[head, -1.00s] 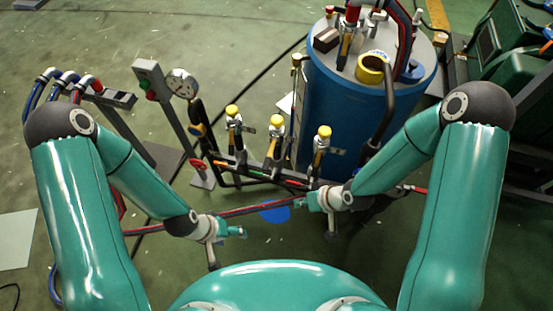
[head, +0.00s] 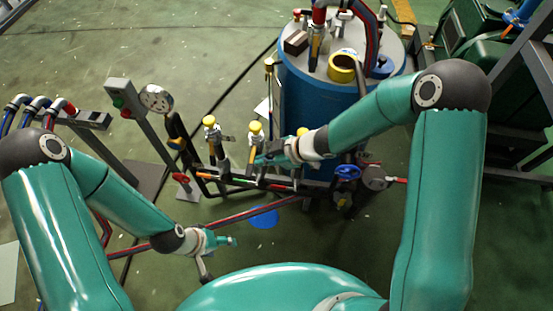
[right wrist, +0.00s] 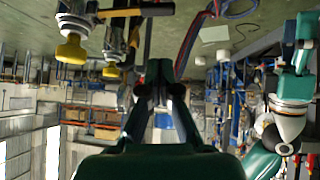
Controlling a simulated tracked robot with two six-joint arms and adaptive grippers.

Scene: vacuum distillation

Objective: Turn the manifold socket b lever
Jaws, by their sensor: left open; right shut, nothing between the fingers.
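The manifold (head: 228,181) is a low dark pipe rail carrying three upright sockets with yellow caps: a left one (head: 209,121), a middle one (head: 256,127) and a right one (head: 302,131). No letters are readable, so I cannot tell which is socket b. My right gripper (head: 262,160) is shut and empty, close beside the middle socket's lower part; I cannot tell whether it touches. In the right wrist view its fingers (right wrist: 161,75) are together, with two yellow caps (right wrist: 71,48) to their left. My left gripper (head: 232,242) is open and empty, in front of the manifold.
A blue drum (head: 318,105) stands behind the manifold. A pressure gauge (head: 156,98) and a red handle (head: 181,178) are at its left, a blue handwheel (head: 347,172) at its right. Red and black hoses (head: 265,208) run in front.

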